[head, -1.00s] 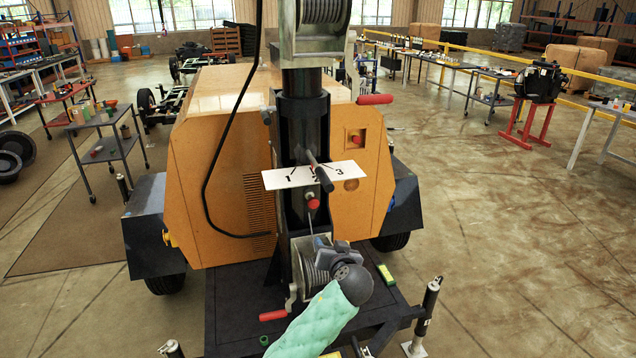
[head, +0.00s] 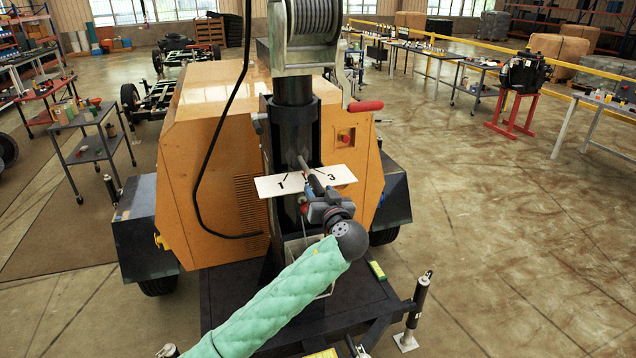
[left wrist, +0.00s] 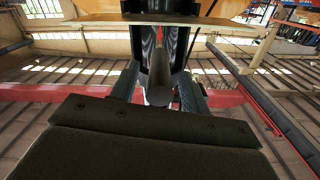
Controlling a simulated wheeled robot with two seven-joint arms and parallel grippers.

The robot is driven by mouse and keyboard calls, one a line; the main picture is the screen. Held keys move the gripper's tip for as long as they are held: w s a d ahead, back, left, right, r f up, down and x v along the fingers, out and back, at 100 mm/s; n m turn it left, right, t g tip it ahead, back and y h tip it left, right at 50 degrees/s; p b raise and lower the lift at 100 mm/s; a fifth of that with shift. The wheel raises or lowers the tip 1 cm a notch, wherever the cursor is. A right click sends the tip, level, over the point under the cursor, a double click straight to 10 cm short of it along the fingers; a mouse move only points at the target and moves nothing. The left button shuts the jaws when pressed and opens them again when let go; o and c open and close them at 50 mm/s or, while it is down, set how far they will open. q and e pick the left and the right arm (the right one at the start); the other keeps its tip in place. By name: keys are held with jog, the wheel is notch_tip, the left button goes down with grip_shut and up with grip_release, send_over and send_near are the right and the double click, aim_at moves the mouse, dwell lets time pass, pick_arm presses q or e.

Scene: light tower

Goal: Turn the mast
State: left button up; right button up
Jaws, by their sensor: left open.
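The mast (head: 292,132) is a black upright column at the front of the orange trailer body. A dark handle (head: 304,165) sticks out from it toward me over a white plate (head: 268,186) marked with numbers; 1 and 3 show, the middle is covered. My left gripper (head: 316,188) is at the handle's near end, just in front of the plate. In the left wrist view, my open left gripper (left wrist: 158,65) has a finger on each side of the grey handle (left wrist: 160,82). I cannot tell whether they touch. My right gripper is out of view.
A winch drum (head: 315,18) sits on the mast top, with a red-gripped crank (head: 366,106) at its right. A black cable hangs left of the mast. The orange body (head: 215,135) stands behind. A stabiliser leg (head: 418,310) stands at front right.

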pick_arm(q)
jog(key=shift+p+x, duration=0.35)
jog(key=shift+x, duration=0.6)
